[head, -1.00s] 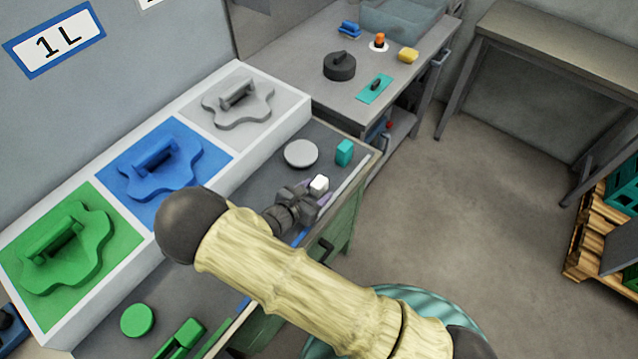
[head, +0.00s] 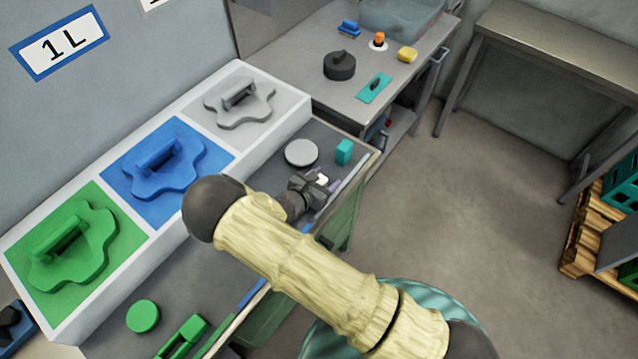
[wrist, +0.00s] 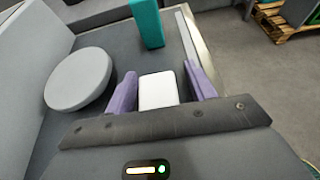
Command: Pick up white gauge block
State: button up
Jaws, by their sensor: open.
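The white gauge block (wrist: 158,91) lies between the two purple fingers of my gripper (wrist: 162,90) in the wrist view. The fingers are open, with a gap visible on each side of the block. In the head view the block (head: 322,180) shows as a small white patch at my gripper (head: 322,178), low over the grey bench top. The gripper body hides part of the block, and whether a finger touches it cannot be told.
A teal block (wrist: 147,22) stands just beyond, and a grey disc (wrist: 79,78) lies to the left. A raised metal strip (wrist: 188,36) runs along the bench edge at right. The white-framed tray (head: 290,105) with coloured panels rises behind the bench.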

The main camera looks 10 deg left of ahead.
dwell(0.3)
jog(key=c, duration=1.1)
jog(key=shift+r, duration=0.15)
notch_tip(320, 180, up, 10)
jog(key=shift+f+b, duration=0.1)
jog(key=shift+b, duration=0.9)
